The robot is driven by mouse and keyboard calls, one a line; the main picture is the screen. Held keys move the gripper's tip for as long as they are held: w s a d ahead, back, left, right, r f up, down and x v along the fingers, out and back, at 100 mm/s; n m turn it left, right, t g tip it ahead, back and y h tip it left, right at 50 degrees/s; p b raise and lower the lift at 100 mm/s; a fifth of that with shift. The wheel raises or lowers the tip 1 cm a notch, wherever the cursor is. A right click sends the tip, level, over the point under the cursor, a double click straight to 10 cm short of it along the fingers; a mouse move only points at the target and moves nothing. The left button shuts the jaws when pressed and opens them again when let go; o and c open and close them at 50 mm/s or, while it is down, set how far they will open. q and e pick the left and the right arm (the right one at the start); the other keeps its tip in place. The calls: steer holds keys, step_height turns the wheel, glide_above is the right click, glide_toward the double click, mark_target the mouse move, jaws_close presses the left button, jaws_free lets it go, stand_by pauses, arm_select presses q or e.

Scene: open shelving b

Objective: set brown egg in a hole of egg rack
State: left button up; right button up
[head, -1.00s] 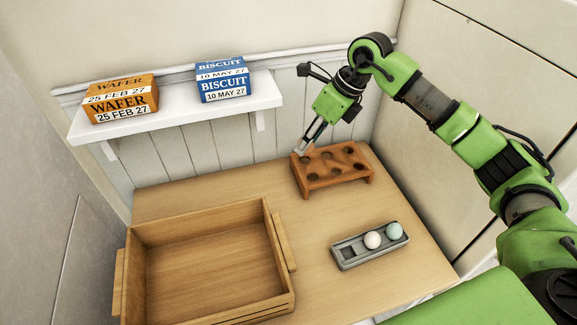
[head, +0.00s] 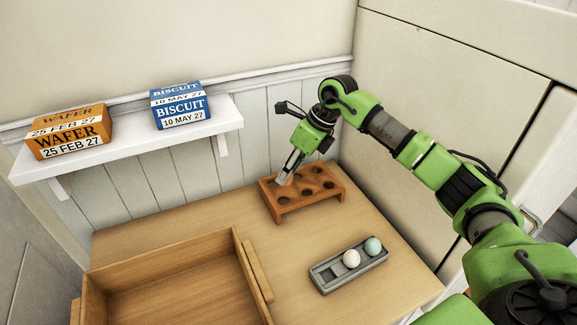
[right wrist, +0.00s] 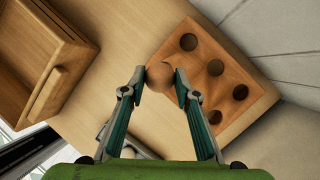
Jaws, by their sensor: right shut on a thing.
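The brown egg (right wrist: 160,75) is between the fingertips of my right gripper (right wrist: 160,78) in the right wrist view. That gripper is shut on it. The brown wooden egg rack (right wrist: 170,55) lies beneath, with several dark empty holes; the egg overlaps the rack's near-left edge in this view. In the head view my right gripper (head: 283,179) points down at the left part of the egg rack (head: 281,209), and the egg cannot be made out. I cannot tell whether the egg touches the rack. My left gripper is not in view.
A grey tray (head: 325,280) holds a white egg (head: 351,258) and a pale blue egg (head: 373,246). A wooden crate (head: 243,275) stands at front left. A wall shelf (head: 130,140) bears a wafer box (head: 69,131) and a biscuit box (head: 180,105). Bare tabletop lies between crate and rack.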

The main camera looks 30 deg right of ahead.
steer(key=shift+f+b, duration=0.3)
steer(key=shift+f, duration=0.6)
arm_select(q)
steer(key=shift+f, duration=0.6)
arm_select(e)
steer(key=shift+a, duration=0.1)
steer(key=shift+w+a, duration=0.2)
steer(key=shift+a, duration=0.05)
steer(key=shift+f, duration=0.1)
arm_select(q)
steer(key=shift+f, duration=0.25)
arm_select(e)
steer(key=shift+f, duration=0.3)
arm_select(q)
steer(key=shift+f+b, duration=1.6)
steer(key=shift+b, duration=0.2)
arm_select(e)
steer(key=shift+f, duration=2.35)
